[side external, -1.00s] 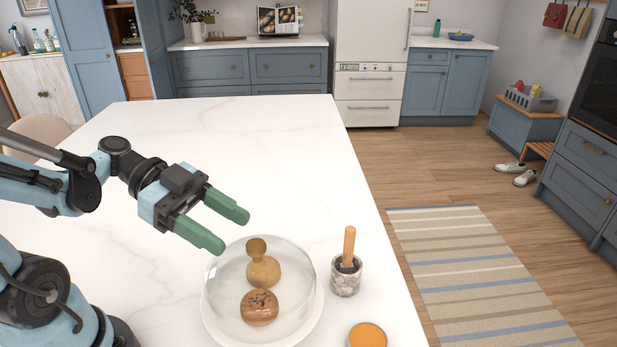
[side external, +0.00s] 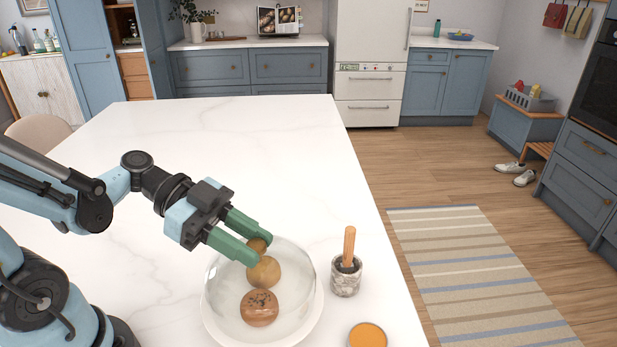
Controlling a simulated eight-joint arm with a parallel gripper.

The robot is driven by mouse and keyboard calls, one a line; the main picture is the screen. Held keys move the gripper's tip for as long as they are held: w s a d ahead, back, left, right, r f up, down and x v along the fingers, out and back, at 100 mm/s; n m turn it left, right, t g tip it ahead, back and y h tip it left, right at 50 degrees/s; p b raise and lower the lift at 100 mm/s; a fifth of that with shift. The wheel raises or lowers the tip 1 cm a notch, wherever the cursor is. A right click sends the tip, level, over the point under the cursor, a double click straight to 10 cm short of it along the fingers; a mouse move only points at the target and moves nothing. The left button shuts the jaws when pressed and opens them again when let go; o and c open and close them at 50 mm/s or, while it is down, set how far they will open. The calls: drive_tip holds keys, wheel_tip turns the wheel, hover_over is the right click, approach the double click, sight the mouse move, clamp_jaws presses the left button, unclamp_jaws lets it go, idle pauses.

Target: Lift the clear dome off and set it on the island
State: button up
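The clear dome (side external: 222,290) sits over a white plate (side external: 318,325) on the white marble-topped island (side external: 230,140). Two brown buns or rolls show through it, a rear one (side external: 264,273) and a darker-topped front one (side external: 259,308). The dome's wooden knob (side external: 257,245) is partly hidden by my near green finger. My gripper (side external: 258,246) is at the knob, with its two fingers apart and the knob showing between their tips. I cannot tell whether either finger touches it.
A stone pot (side external: 346,280) with an upright wooden handle (side external: 349,246) stands close to the right of the dome. An orange-topped round item (side external: 367,336) is at the front right, near the island's right edge. The island behind and left of the dome is clear.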

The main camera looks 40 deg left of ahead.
clamp_jaws()
drive_tip(key=shift+r, duration=0.2)
